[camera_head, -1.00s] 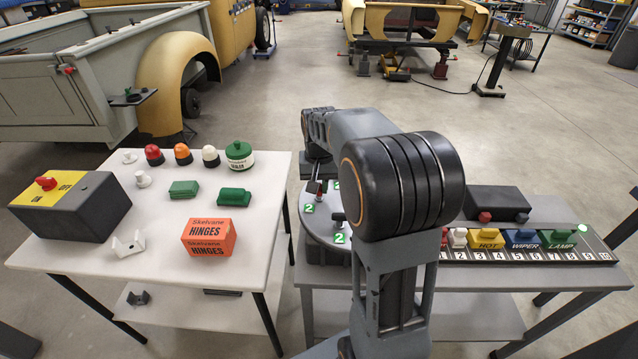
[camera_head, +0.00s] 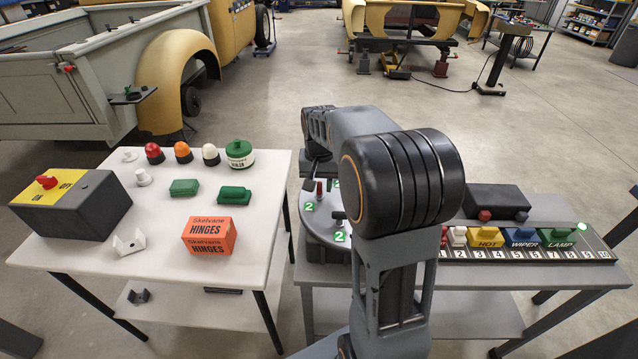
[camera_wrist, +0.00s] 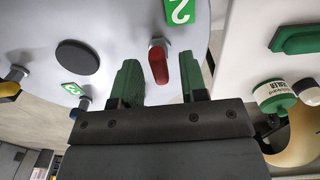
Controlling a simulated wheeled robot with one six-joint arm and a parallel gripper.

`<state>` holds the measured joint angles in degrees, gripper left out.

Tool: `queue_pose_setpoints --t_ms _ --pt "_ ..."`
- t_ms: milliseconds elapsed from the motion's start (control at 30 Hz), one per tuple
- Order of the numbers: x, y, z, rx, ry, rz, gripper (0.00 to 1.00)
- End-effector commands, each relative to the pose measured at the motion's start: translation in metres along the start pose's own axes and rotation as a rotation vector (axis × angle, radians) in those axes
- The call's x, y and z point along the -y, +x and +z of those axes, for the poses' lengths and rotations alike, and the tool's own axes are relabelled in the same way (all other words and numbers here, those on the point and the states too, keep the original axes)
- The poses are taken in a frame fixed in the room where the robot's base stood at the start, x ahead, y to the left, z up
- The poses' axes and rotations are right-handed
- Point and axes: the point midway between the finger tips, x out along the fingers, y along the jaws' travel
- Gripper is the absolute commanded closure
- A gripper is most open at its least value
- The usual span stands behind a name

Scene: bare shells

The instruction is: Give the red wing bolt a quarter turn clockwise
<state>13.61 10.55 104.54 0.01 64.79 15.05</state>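The red wing bolt (camera_head: 319,190) stands on a round grey disc (camera_head: 313,225) beside a green label marked 2. In the wrist view the bolt (camera_wrist: 159,65) shows as a red wing on a metal stem, its long side running roughly up and down the picture. My gripper (camera_wrist: 160,78) is open, with one green finger on each side of the red wing and a visible gap to both. How far the fingertips are above the disc is hard to tell.
A dark round hub (camera_wrist: 77,57) sits mid-disc. A white table (camera_head: 150,250) with boxes and domes is left; a numbered rail (camera_head: 530,254) is right.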

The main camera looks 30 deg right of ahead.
Motion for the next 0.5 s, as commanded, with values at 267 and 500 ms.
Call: queue_pose_setpoints --t_ms 267,500 --pt "0.0 -0.001 0.0 0.001 0.0 0.0 0.58" --pt "0.0 -0.031 0.0 -0.002 0.0 0.0 0.58"
